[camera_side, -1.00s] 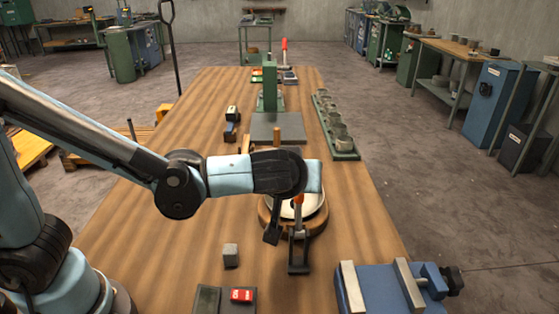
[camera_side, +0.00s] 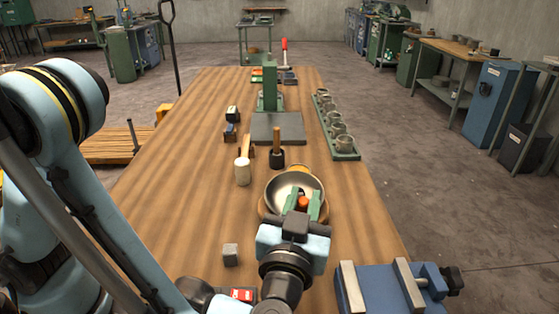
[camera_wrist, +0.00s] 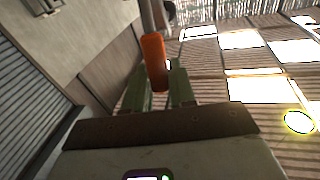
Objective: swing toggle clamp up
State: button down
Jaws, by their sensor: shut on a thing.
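The toggle clamp's orange handle (camera_side: 303,203) shows between the two green fingers of my gripper (camera_side: 303,206) in the side view. My gripper is shut on this handle from the near side. The clamp's body is hidden behind my gripper and wrist. In the wrist view the orange handle (camera_wrist: 153,62) stands up between the green fingers (camera_wrist: 158,88), with a grey metal bar above it. The metal bowl (camera_side: 284,187) sits just beyond the fingers on a round wooden base (camera_side: 264,213), partly covered by my gripper.
A mallet (camera_side: 243,170) and a dark-headed tool (camera_side: 277,157) stand beyond the bowl. A blue vise (camera_side: 385,290) is at the near right. The table's left middle is clear.

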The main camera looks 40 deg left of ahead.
jog(key=shift+s+d+f, duration=0.1)
dwell(0.5)
jog(key=c, duration=1)
grip_release()
jog(key=shift+c, duration=0.2)
